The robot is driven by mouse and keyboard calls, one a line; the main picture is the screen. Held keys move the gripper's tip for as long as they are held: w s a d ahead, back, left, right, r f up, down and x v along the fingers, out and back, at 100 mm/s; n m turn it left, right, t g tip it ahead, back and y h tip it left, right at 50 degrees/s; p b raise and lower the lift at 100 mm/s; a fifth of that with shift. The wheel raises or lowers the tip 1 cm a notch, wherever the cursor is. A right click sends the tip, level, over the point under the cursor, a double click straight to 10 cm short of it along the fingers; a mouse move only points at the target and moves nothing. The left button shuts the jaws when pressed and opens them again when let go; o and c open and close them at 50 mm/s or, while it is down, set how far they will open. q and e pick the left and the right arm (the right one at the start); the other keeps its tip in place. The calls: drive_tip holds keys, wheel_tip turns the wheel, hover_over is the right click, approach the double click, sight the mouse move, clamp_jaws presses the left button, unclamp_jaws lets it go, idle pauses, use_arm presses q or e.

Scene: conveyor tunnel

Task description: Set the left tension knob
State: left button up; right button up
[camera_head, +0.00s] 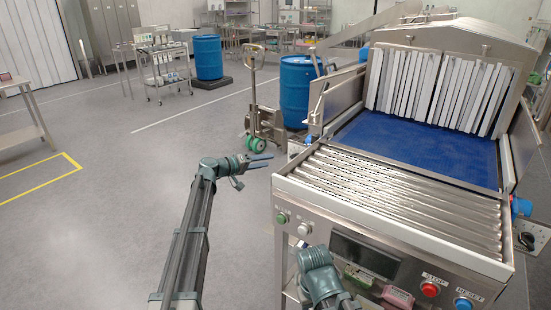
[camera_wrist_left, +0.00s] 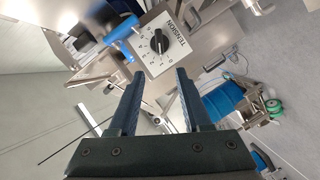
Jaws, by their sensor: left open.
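The left tension knob (camera_wrist_left: 157,43) is a black dial on a white plate (camera_wrist_left: 174,47) marked TENSION, with numbers around it, in the left wrist view. Its exact setting is too small to read. My left gripper (camera_wrist_left: 160,73) is open and empty, its fingers pointing toward the plate, apart from the knob. In the head view my left gripper (camera_head: 268,162) is in the air left of the conveyor machine (camera_head: 375,222); the knob is hidden there. My right arm shows in front of the machine panel, but its gripper fingers do not show.
A blue handle (camera_wrist_left: 122,31) sits beside the knob plate. A pallet jack (camera_head: 262,122) and a blue drum (camera_head: 297,90) stand beyond my left gripper. The machine's front panel has a red STOP button (camera_head: 430,289) and blue RESET button (camera_head: 464,304). Floor left of my arm is clear.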

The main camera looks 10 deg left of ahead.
use_arm(q)
drive_tip(key=shift+v, duration=1.1)
